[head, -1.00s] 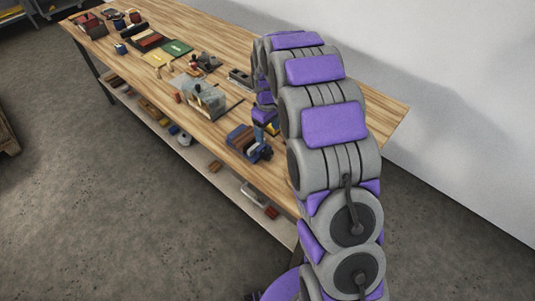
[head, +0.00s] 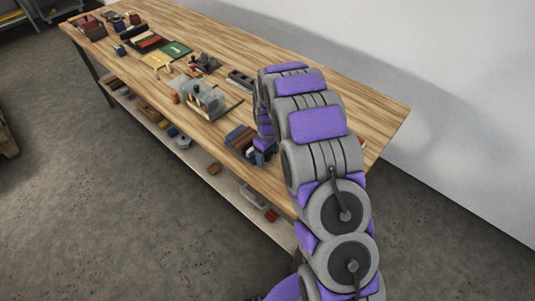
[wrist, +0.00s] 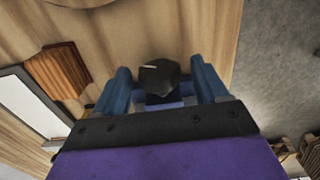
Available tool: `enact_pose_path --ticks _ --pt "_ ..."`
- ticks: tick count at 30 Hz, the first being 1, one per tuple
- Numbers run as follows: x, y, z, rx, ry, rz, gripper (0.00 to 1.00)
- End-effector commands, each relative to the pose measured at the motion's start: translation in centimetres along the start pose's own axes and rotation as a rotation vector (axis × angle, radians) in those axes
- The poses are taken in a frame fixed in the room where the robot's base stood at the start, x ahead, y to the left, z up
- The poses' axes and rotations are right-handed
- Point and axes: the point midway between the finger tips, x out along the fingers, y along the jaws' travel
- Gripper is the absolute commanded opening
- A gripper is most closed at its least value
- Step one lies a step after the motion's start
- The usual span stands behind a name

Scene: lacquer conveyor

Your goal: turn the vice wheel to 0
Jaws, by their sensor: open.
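The vice wheel (wrist: 158,80) is a dark, faceted knob with a short white mark on its face, upper middle of the wrist view. My gripper (wrist: 160,68) is open, with one blue finger on each side of the wheel. A narrow gap seems to show beside each finger; I cannot tell whether either touches. Blue parts behind the wheel look like the vice body, mostly hidden. In the head view the blue vice (head: 260,157) is near the table's front edge, and my arm's end is right over it, hiding the wheel. No number scale is readable.
A lower shelf (head: 200,160) carries small items.

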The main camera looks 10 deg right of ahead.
Motion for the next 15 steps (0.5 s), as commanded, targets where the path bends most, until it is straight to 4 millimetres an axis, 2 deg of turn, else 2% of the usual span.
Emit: enact_pose_path --ticks 3,15 --pt "-0.03 0.03 0.01 0.0 0.0 0.0 0.73" --pt "-0.02 -0.03 -0.07 0.0 0.0 0.001 0.35"
